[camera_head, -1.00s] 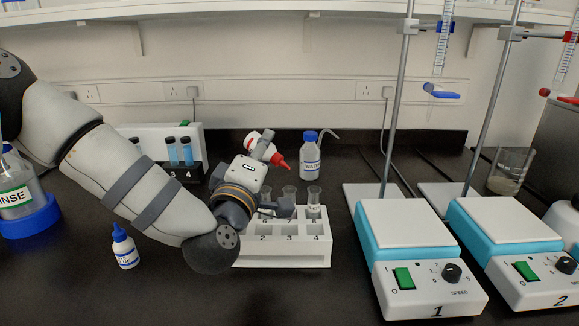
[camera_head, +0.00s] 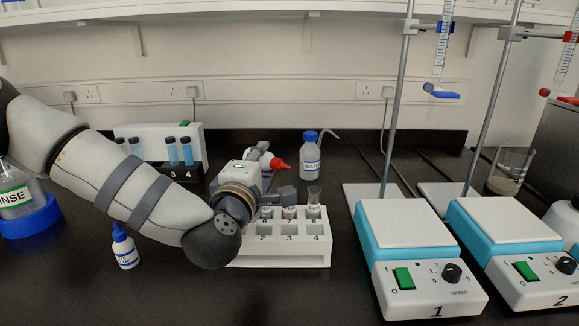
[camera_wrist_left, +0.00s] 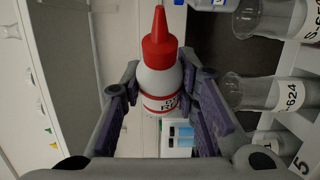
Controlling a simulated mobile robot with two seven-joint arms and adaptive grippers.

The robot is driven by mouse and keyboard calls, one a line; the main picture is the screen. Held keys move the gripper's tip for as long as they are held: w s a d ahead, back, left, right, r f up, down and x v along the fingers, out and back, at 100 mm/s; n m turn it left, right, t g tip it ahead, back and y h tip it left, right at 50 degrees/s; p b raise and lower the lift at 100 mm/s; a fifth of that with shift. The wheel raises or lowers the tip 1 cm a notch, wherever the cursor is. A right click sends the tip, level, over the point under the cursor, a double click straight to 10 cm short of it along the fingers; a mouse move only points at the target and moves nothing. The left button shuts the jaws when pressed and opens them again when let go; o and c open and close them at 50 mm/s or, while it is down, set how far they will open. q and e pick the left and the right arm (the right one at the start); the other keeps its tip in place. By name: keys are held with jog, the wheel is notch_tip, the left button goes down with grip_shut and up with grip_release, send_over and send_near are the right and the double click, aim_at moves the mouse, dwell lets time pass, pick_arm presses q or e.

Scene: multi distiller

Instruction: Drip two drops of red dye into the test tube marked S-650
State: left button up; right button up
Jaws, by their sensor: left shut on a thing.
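The red dye bottle, white with a red tip (camera_head: 279,163), is held on its side above the back of the rack, its tip pointing right. In the left wrist view the bottle (camera_wrist_left: 162,83) shows a red-and-white label. My left gripper (camera_wrist_left: 160,105) is shut on its body. Several test tubes stand in the white rack (camera_head: 280,255). In the left wrist view, one tube (camera_wrist_left: 268,18) carries a label starting "S-65", cut off by the frame edge; the tube beside it (camera_wrist_left: 255,92) reads S-624. No drop shows. My right gripper is out of view.
A small blue-capped bottle (camera_head: 125,248) stands left of the rack. A holder with blue-filled tubes (camera_head: 180,172) and a water wash bottle (camera_head: 311,155) stand behind. Stirrer 1 (camera_head: 420,262) and stirrer 2 (camera_head: 515,250) are on the right. The front bench is clear.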

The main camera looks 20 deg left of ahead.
pick_arm(q)
jog(key=shift+f+n, duration=0.35)
jog(key=shift+n, duration=0.35)
jog(key=shift+r, duration=2.55)
jog(key=shift+a, duration=0.1)
